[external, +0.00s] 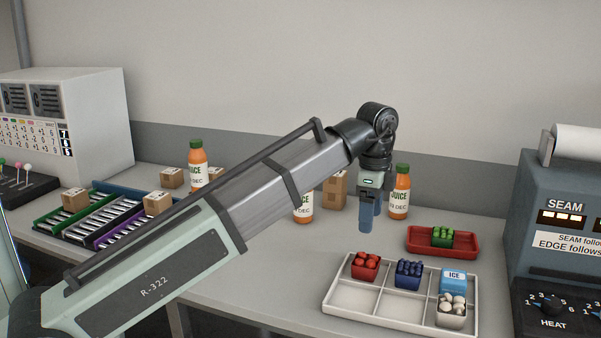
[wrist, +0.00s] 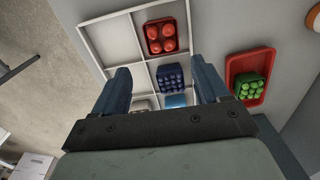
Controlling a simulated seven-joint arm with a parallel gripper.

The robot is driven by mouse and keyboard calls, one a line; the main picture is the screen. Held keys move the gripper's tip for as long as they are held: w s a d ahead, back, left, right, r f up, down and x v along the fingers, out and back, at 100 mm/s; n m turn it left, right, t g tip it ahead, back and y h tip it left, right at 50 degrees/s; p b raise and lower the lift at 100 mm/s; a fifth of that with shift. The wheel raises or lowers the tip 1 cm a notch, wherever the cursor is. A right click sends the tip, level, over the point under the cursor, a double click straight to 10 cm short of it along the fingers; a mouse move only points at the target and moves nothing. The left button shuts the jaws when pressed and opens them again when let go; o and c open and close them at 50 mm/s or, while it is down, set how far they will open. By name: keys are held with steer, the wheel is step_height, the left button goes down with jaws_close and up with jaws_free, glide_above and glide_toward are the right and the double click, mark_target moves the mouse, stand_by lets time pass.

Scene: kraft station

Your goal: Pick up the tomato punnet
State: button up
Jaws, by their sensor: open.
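The tomato punnet (external: 365,265), a small red tub of round red tomatoes, sits in the back left compartment of the white divided tray (external: 352,298). In the wrist view the tomato punnet (wrist: 167,37) shows whole, beyond my fingertips near the top. My gripper (external: 367,223) points down above the counter, higher than the tray and behind the tomato punnet in the external view. Its fingers (wrist: 162,72) are apart and empty in the wrist view. A blue punnet of dark berries (external: 408,273) sits in the compartment beside the tomatoes.
The tray also holds an ICE box (external: 453,281) and a mushroom punnet (external: 451,311). A red tray (external: 414,239) with a green punnet (external: 442,236) lies behind it. Juice bottles (external: 399,192) and a cardboard box (external: 335,190) stand near my gripper. The SEAM machine (external: 561,260) is at right.

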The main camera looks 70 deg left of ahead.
mark_target(367, 259)
step_height(367, 259, down, 13)
steer(key=shift+a, duration=0.15)
steer(key=shift+w, duration=0.1)
stand_by(0.6)
steer(key=c, duration=0.8)
steer(key=shift+o, duration=0.2)
